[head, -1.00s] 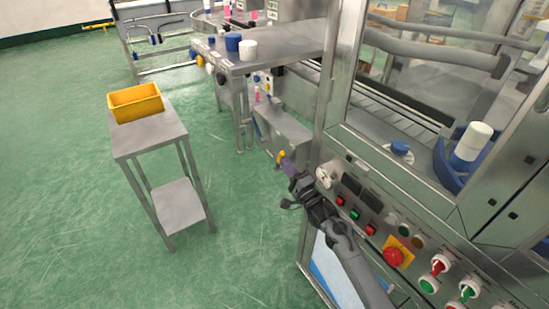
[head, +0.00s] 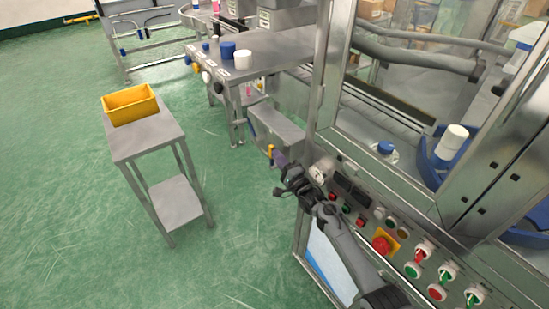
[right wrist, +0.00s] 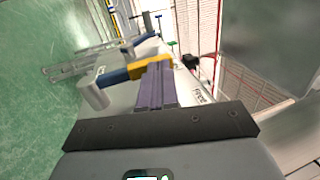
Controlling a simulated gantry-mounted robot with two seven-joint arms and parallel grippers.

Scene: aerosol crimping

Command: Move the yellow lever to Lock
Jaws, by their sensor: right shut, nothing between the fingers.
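The yellow lever (head: 271,151) sticks out at the far left end of the machine's control panel in the head view. In the right wrist view the lever's yellow part (right wrist: 150,66) joins a blue section (right wrist: 117,77) and a grey cylindrical end (right wrist: 95,91). My right gripper (head: 280,160) is shut with its purple fingers at the lever. In the right wrist view the fingertips (right wrist: 156,80) lie against or just beside the yellow part; contact is hard to tell. My left gripper is not in view.
The control panel with a red emergency button (head: 381,243) and several coloured buttons lies right of my gripper. A steel side table (head: 165,133) bears a yellow bin (head: 130,105). Open green floor lies between the table and the machine.

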